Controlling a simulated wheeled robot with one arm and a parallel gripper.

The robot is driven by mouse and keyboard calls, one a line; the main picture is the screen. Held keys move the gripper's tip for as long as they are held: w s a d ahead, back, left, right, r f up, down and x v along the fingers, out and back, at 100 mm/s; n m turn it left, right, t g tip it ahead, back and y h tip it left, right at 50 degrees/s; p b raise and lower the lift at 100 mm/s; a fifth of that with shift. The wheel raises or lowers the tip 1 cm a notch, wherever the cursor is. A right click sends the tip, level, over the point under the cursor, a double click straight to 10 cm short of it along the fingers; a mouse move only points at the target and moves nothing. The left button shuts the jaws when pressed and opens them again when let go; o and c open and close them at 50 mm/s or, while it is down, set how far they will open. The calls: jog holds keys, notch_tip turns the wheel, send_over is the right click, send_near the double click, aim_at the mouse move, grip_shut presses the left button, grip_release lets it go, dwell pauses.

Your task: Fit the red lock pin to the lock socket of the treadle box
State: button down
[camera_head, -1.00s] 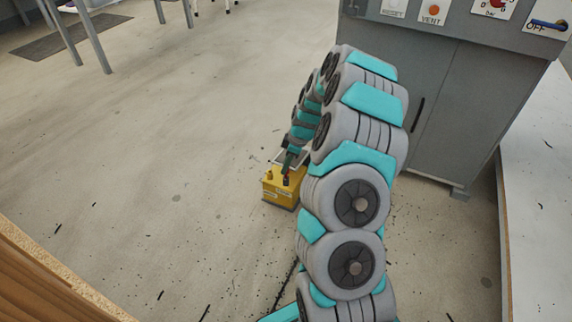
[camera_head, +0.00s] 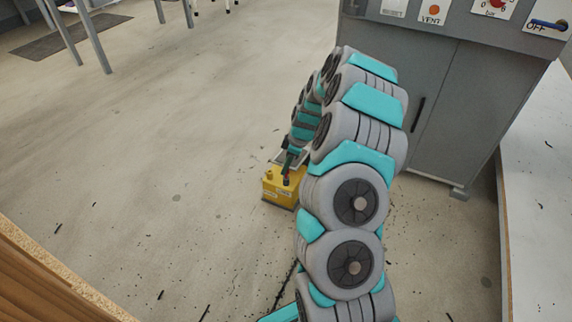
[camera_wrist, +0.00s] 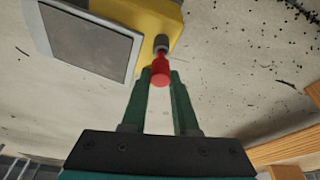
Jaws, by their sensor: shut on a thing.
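The yellow treadle box (camera_head: 276,190) stands on the floor in the middle of the head view. It also shows at the top of the wrist view (camera_wrist: 168,14), with its grey pedal plate (camera_wrist: 90,45) to the left. My gripper (camera_wrist: 160,78) is shut on the red lock pin (camera_wrist: 160,70), which shows between the green fingertips. In the wrist view the pin lines up with a dark grey cylinder, apparently the lock socket (camera_wrist: 161,42), and meets it in the picture. How deep the pin sits in it, I cannot tell. In the head view my gripper (camera_head: 287,174) is over the box.
A grey cabinet (camera_head: 450,120) with a control panel stands behind and to the right. A pale worktop (camera_head: 540,180) edges the right side and a wooden board (camera_head: 50,275) the lower left. The floor left of the box is open, with small dark scraps.

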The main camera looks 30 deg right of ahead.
jog(key=shift+f, duration=1.3)
jog(key=c, duration=0.6)
grip_release()
jog(key=shift+w+d+r, duration=0.1)
jog(key=shift+r, duration=2.4)
